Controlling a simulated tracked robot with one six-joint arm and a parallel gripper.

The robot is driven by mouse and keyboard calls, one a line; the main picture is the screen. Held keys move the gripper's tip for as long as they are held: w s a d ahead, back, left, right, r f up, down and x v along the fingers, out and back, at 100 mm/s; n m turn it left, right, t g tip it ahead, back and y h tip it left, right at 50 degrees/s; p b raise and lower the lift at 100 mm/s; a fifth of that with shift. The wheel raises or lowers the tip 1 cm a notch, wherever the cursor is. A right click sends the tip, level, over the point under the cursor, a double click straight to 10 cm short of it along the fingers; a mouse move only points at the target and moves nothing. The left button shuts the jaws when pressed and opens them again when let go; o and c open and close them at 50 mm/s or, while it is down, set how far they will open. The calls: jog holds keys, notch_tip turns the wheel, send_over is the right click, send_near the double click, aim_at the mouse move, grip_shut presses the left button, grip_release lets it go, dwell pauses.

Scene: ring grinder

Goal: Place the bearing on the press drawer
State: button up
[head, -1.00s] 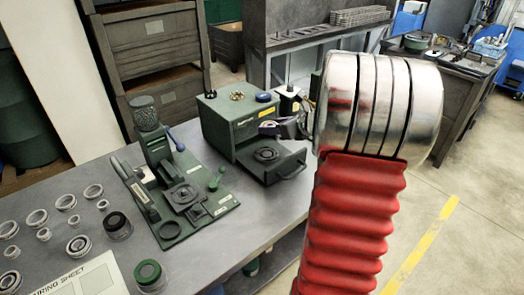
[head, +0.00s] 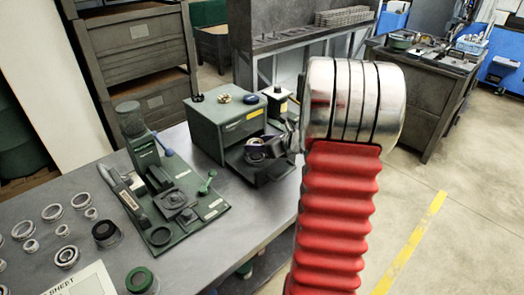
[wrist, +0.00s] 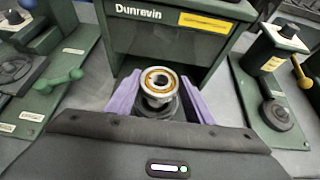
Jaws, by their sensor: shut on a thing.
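The bearing (wrist: 161,81), a metal ring with a brass-coloured inner band, sits between the purple fingers of my gripper (wrist: 160,92) in the wrist view. The fingers are shut on it. The press (head: 226,125) is a green box with its drawer (head: 277,171) pulled out at the front. In the head view my gripper (head: 260,150) is over the drawer, and the bearing there is small and partly covered. A dark round seat (wrist: 166,108) shows under the bearing. I cannot tell whether the bearing touches it.
A green arbor press (head: 160,185) stands left of the drawer press on the grey bench. Several loose rings and bearings (head: 66,256) lie at the bench's left, near a white sheet (head: 88,283). Small parts sit on top of the press. Another green device (wrist: 277,70) stands close on the right.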

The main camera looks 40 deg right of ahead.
aim_at(259, 158)
jog(key=shift+f, duration=1.8)
jog(key=shift+f, duration=0.1)
jog(key=o, duration=1.2)
jog(key=shift+o, duration=0.2)
jog(key=v, duration=1.2)
jog(key=shift+a, duration=0.1)
